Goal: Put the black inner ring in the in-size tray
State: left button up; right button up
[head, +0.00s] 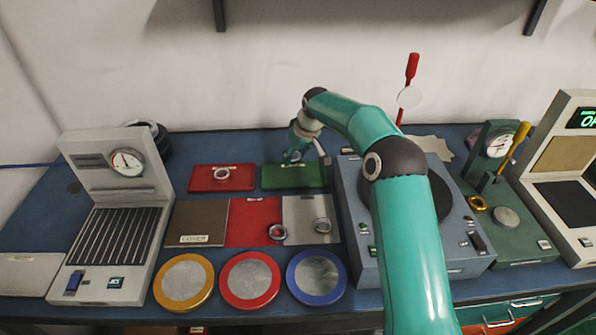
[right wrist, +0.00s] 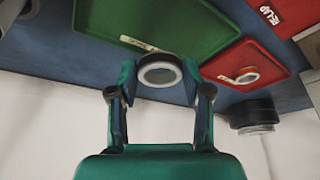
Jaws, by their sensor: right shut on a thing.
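In the right wrist view, my right gripper (right wrist: 160,76) is shut on a dark ring with a pale rim (right wrist: 160,84), held between the two fingertips. The green tray (right wrist: 170,22) lies beyond the ring there; its small label is unreadable. In the head view the fingers largely hide the ring, and I cannot tell whether it touches the tray. My left gripper is not in view.
A red tray (head: 202,184) left of the green one holds a ring (head: 222,174). A grey-blue machine (head: 358,215) stands close on the right. Three round coloured-rim plates line the front.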

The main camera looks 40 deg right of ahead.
aim_at(293, 175)
jog(key=shift+f, duration=3)
jog(key=o, duration=1.3)
jog(key=shift+r, duration=0.1)
jog(key=v, duration=1.1)
jog(key=shift+s+r+b, duration=0.25)
jog(key=shift+r+b, duration=0.1)
jog(key=shift+b, duration=0.05)
jog(key=shift+f, duration=0.1)
